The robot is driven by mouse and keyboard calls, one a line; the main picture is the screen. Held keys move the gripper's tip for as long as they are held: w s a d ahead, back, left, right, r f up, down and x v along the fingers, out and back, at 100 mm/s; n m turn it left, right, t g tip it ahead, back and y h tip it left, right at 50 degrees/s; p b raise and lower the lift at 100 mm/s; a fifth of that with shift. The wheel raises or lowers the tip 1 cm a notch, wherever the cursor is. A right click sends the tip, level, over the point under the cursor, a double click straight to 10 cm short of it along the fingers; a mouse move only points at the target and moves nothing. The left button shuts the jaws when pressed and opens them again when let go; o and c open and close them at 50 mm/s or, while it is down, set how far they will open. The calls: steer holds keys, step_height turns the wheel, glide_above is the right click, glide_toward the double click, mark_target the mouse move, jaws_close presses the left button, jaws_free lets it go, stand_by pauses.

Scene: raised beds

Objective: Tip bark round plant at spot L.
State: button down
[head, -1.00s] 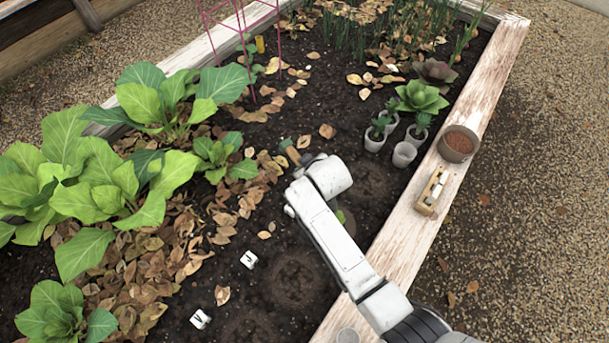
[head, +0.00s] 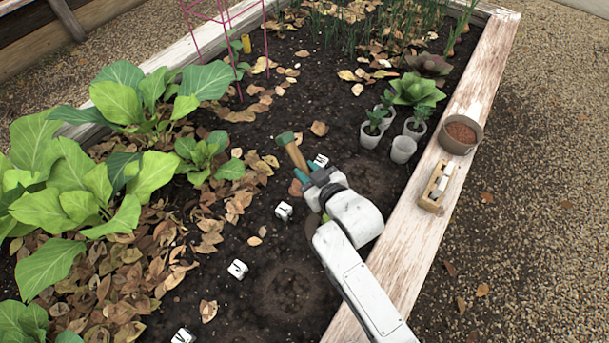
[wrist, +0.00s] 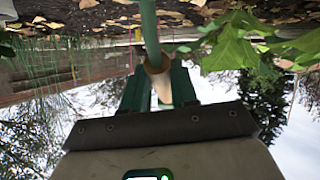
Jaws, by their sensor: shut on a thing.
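My gripper (head: 314,171) is shut on a tool with a wooden handle (head: 297,156) and a green end, held over the soil. In the wrist view a green rod (wrist: 149,30) with a tan part (wrist: 157,66) sits between the green fingers. White lettered markers stand by my gripper (head: 320,160), left of my wrist (head: 284,210) and farther down (head: 237,269). I cannot make out which is L.
A pot of reddish-brown bits (head: 461,134) and a small wooden tray (head: 437,188) stand on the right bed edge (head: 420,222). Leafy plants (head: 150,100) and dry leaves fill the left.

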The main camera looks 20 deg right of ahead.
steer(key=b, duration=0.1)
steer(key=s+t+b, duration=0.1)
steer(key=shift+d+f+b, duration=0.2)
steer(key=shift+b, duration=0.15)
steer(key=s+t+b, duration=0.1)
steer(key=b, duration=0.2)
steer(key=s+d+t+y+b, duration=0.1)
steer(key=s+t+b, duration=0.1)
steer(key=b, duration=0.1)
steer(key=shift+s+r+m+t, duration=0.2)
steer(key=shift+m+t, duration=0.1)
steer(key=shift+m, duration=0.1)
steer(key=shift+s+d+r+t+b, duration=0.35)
steer(key=shift+s+t+b, duration=0.35)
steer(key=shift+b, duration=0.55)
steer(key=shift+w, duration=0.15)
